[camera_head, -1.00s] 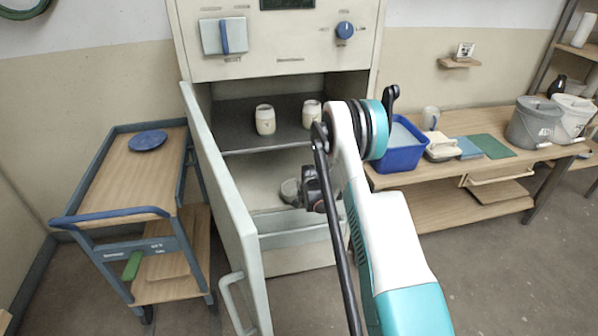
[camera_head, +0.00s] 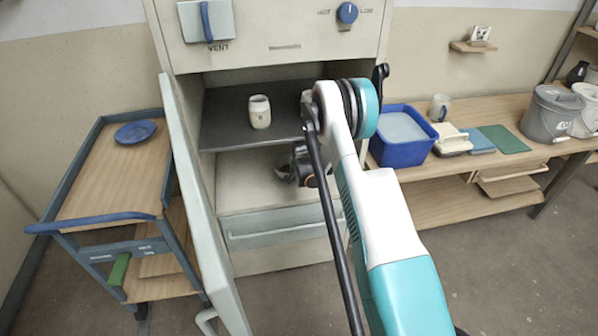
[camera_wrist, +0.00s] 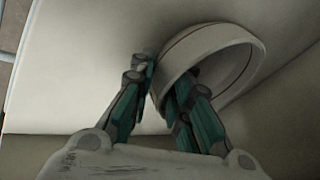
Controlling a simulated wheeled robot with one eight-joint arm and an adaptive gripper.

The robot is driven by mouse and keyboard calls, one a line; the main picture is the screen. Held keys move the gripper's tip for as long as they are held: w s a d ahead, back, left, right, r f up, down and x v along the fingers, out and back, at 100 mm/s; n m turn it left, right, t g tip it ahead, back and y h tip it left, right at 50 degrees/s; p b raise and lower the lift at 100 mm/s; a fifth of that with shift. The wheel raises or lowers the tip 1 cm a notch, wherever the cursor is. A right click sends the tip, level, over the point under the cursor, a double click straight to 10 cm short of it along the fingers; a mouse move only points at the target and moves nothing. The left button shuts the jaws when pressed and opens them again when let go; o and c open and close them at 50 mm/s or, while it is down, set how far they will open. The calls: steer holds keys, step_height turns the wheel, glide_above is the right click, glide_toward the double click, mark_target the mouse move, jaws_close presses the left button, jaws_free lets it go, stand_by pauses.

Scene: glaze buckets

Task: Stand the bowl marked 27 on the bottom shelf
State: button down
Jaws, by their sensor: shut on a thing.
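A pale bowl (camera_wrist: 240,63) with a dark line round its side is in the wrist view. My gripper (camera_wrist: 163,84) is shut on its wall, one finger inside the bowl and one outside. I cannot tell whether the bowl touches the shelf. No number shows on the bowl.
A dark upper shelf (camera_head: 225,128) holds a cream jar (camera_head: 259,112) above my gripper. The open cabinet door (camera_head: 190,190) stands on the left, beside a wooden trolley (camera_head: 90,190). A bench with a blue tub (camera_head: 402,155) is at the right. Bottom shelf space left of the bowl looks clear.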

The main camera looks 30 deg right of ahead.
steer(key=shift+a, duration=0.1)
steer(key=c, duration=1.5)
jaws_free()
